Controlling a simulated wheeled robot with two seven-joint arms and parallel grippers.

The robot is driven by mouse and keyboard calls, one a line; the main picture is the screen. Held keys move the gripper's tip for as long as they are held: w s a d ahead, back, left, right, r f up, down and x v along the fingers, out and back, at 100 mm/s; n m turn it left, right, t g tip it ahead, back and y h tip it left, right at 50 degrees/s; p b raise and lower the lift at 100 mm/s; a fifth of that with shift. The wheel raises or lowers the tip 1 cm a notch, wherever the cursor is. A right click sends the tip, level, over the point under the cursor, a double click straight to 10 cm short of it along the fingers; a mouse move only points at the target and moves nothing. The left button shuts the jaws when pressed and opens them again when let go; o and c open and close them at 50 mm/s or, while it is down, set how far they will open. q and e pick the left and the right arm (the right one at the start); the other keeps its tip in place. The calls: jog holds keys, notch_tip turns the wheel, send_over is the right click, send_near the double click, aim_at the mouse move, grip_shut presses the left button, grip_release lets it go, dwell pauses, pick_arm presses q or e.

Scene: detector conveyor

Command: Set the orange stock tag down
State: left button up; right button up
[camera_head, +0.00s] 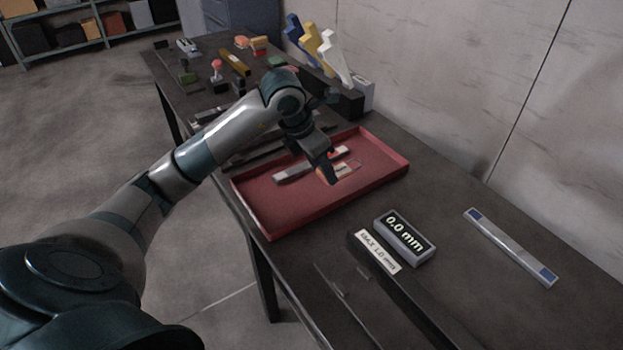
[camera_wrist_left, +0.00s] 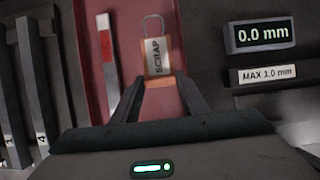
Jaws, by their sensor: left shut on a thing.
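The orange stock tag (camera_wrist_left: 159,64) has a wire loop at its top and a white label reading SCRAP. My left gripper (camera_wrist_left: 166,88) is shut on its lower end in the left wrist view. In the head view the tag (camera_head: 347,172) shows beside the fingertips of my left gripper (camera_head: 331,178), over the red tray (camera_head: 280,222). I cannot tell whether the tag touches the tray floor. My right gripper is in neither view.
A grey bar with a red part (camera_head: 294,172) lies in the tray close to the gripper. A 0.0 mm display (camera_head: 405,238) and a MAX 1.0 mm plate (camera_head: 377,252) stand right of the tray. A blue-ended bar (camera_head: 510,247) lies further right. Several tools crowd the table's far end.

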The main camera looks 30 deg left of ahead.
pick_arm(q)
jog(key=shift+s+a+f, duration=0.15)
jog(key=shift+a+f, duration=0.25)
jog(key=shift+a, duration=0.3)
jog(key=shift+s+a+f, duration=0.15)
jog(key=shift+a+f, duration=0.25)
jog(key=shift+a, duration=0.25)
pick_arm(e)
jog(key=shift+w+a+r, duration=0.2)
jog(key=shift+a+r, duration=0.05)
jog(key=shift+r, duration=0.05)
pick_arm(q)
jog(key=shift+f, duration=0.1)
jog(key=shift+d+f+p, duration=0.1)
jog(key=shift+f+p, duration=0.2)
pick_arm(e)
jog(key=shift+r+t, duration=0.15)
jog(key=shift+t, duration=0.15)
pick_arm(q)
jog(key=shift+f+p, duration=0.35)
jog(key=shift+f, duration=1.25)
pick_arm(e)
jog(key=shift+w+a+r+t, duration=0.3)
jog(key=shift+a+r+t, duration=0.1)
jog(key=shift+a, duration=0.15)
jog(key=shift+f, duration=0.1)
